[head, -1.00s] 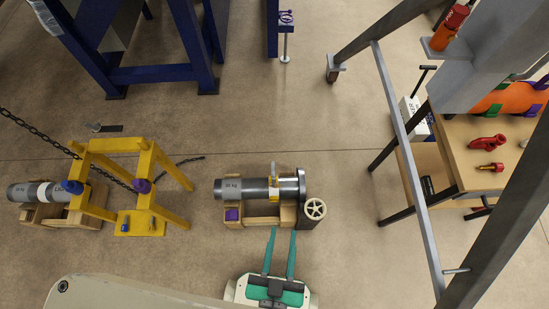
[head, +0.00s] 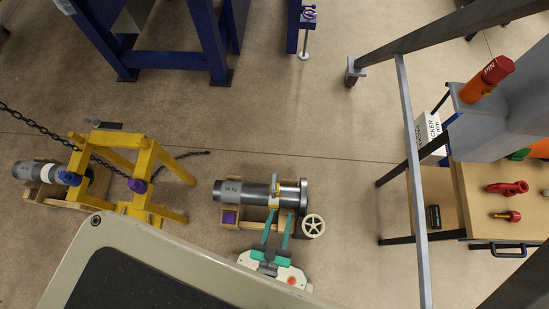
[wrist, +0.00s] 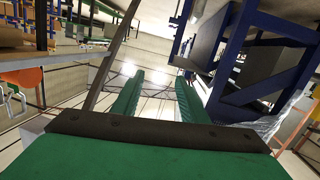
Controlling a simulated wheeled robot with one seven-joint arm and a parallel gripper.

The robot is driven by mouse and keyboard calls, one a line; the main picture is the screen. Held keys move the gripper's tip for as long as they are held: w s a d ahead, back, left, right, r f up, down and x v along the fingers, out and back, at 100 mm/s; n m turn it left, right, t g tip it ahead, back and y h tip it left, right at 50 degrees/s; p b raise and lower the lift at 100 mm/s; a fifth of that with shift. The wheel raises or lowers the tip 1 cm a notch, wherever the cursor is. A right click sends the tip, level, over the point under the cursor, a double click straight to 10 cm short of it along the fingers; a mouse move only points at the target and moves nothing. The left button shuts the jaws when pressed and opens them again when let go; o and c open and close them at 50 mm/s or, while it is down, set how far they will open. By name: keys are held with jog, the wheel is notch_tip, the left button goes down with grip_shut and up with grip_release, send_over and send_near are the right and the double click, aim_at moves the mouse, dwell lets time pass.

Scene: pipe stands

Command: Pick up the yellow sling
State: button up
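The yellow sling (head: 274,203) is a narrow band around the grey pipe (head: 233,191), with a lighter tab standing at its top. The pipe lies level on a wooden cradle (head: 252,220). My gripper (head: 281,213) reaches in from below in the head view, its green fingertips by the pipe's near side, just under and right of the sling. I cannot tell whether they touch it. The fingers are apart; the wrist view also shows the gripper (wrist: 156,85) open with nothing between the fingers. Sling and pipe are not seen in the wrist view.
A cream handwheel (head: 313,226) stands close right of my gripper. A yellow stand (head: 130,168) with a chain and another pipe (head: 40,171) are at left. Grey frame beams (head: 410,150) and a wooden bench (head: 500,190) are at right. The floor behind the pipe is clear.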

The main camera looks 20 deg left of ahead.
aim_at(274, 188)
jog(key=w+a+f+n+y, duration=0.1)
jog(key=w+a+f+y, duration=0.15)
jog(key=f, duration=0.45)
jog(key=w+a+f+n+y, duration=0.1)
jog(key=w+a+f+n, duration=0.15)
jog(key=f, duration=0.45)
jog(key=shift+m+t+h, duration=0.25)
jog(key=shift+m+t, duration=0.1)
jog(key=shift+t, duration=0.05)
jog(key=shift+x, duration=5.35)
jog(key=shift+d, duration=0.1)
grip_shut()
